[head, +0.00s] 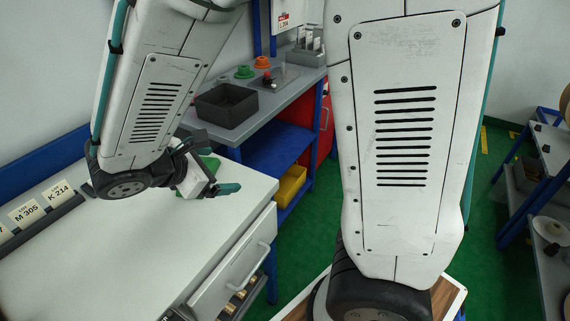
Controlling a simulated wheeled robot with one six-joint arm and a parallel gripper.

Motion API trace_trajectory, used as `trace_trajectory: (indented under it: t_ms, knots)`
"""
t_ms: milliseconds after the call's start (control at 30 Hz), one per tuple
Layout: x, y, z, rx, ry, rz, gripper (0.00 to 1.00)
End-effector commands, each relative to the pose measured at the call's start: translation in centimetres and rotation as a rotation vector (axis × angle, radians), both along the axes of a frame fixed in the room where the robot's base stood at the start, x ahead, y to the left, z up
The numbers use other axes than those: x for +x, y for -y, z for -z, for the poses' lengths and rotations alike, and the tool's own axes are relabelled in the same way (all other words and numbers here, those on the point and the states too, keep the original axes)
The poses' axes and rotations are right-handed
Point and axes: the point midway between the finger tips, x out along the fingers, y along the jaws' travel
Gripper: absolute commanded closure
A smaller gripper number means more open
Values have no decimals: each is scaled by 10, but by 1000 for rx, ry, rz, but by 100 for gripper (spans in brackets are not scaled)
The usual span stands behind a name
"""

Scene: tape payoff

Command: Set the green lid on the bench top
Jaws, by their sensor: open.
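A green piece (211,163), which looks like the green lid, shows just behind and between the fingers. It is mostly hidden by the gripper, and I cannot tell whether it rests on the bench top or touches a finger. Another green round part (244,72) sits on the grey bench at the back.
A row of lot labels (27,213) stands at the bench's left. The back bench holds a dark bin (227,105), an orange part (262,63) and a clear box. A yellow bin (290,186) sits on the blue shelf below. The white bench's front is clear.

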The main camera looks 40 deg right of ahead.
Motion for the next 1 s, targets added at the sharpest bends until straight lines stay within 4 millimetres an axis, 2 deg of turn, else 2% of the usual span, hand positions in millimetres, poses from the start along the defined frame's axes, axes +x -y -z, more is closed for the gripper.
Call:
trace_trajectory:
  t_ms: [33,200,333,500,700,1000]
  knots:
    - [-14,18,-15,74,46,116,8]
    - [-69,54,-44,317,182,486,8]
    - [-108,65,-60,507,291,752,8]
    - [-149,62,-78,747,427,1044,8]
    - [-172,51,-90,928,519,1233,8]
    - [-176,47,-92,971,538,1275,8]
